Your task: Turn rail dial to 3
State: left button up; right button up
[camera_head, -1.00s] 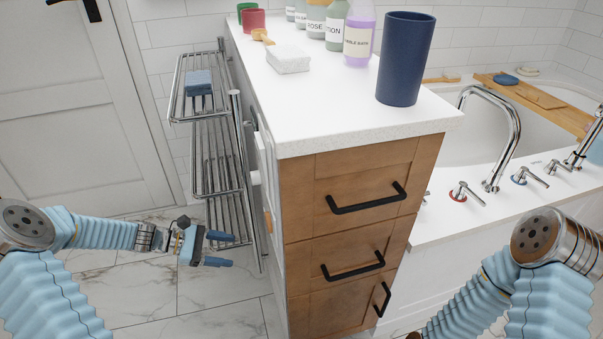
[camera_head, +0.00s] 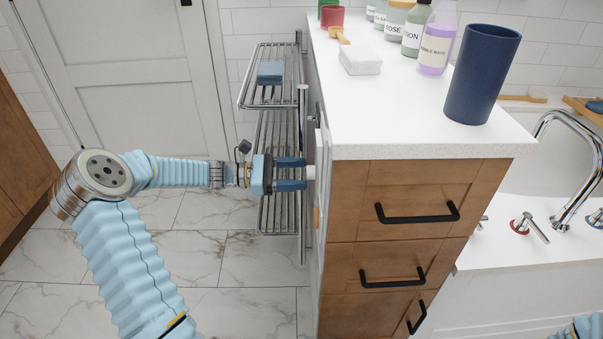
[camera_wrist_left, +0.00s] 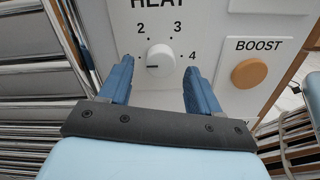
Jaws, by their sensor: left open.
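The white rail dial (camera_wrist_left: 161,60) is on a white panel marked HEAT, with the numbers 2, 3 and 4 around its upper and right side. Its dark mark points left, below the 2. In the head view a bit of the dial (camera_head: 311,172) shows at my fingertips, on the cabinet's left side. My left gripper (camera_head: 303,174) is open, pointing right at the panel. In the left wrist view its blue fingers (camera_wrist_left: 158,75) stand either side of the dial, with gaps. Contact is not visible.
An orange BOOST button (camera_wrist_left: 249,73) is right of the dial. The cabinet's white top (camera_head: 400,120) holds a blue cup (camera_head: 483,75) and bottles. Marble floor (camera_head: 250,265) is clear below.

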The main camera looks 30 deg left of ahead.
pick_arm(q)
jog(key=shift+x, duration=0.8)
jog(key=c, duration=1)
jog(key=shift+c, duration=0.2)
